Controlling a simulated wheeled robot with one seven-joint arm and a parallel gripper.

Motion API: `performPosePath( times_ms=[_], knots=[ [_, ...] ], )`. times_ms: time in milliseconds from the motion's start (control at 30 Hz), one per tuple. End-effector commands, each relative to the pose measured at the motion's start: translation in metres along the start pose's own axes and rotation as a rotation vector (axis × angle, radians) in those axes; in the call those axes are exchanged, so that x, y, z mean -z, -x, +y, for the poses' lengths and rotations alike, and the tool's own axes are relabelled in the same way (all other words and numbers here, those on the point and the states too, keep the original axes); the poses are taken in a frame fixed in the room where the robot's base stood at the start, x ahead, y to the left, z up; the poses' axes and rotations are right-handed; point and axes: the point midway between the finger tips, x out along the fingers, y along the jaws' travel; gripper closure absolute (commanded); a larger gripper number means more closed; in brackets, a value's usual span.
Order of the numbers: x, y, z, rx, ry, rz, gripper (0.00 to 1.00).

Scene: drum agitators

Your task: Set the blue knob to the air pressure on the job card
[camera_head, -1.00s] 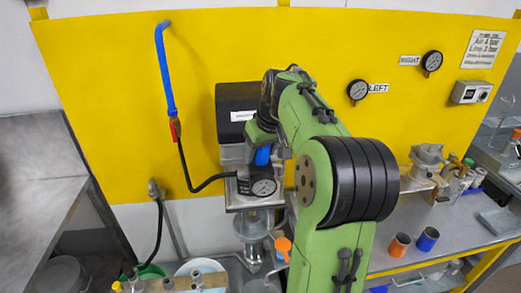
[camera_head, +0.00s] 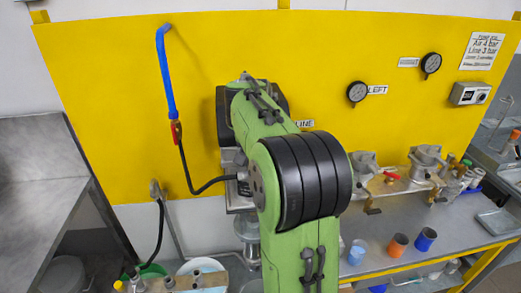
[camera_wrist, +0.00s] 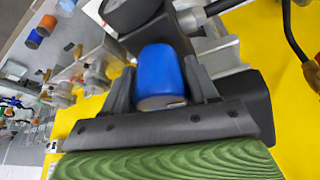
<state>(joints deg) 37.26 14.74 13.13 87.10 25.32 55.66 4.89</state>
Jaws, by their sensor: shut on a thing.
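The blue knob (camera_wrist: 160,78) shows in the wrist view between the two dark fingers of my gripper (camera_wrist: 163,82), which is shut on it. A dark gauge (camera_wrist: 130,12) sits close by the knob, its face turned away from this view. In the head view my green arm covers the knob, the gripper and that gauge. The job card (camera_head: 483,51) hangs on the yellow wall at the upper right. It reads Air 4 bar and Line 3 bar; its smaller text is too small to read.
Two round gauges hang on the yellow wall, one (camera_head: 357,92) by a LEFT label and another (camera_head: 431,63) to its right. A blue pipe with a red valve (camera_head: 176,132) is left of my arm. Coloured cups (camera_head: 398,245) and metal fittings (camera_head: 427,160) stand on the right bench.

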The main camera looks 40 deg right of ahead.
Motion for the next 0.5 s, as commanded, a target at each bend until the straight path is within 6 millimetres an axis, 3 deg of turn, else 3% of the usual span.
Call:
performPosePath(
  times_ms=[500],
  knots=[
    [0.0005,0.0012,-0.0016,-0.188,-0.451,-0.001,0.72]
  ],
)
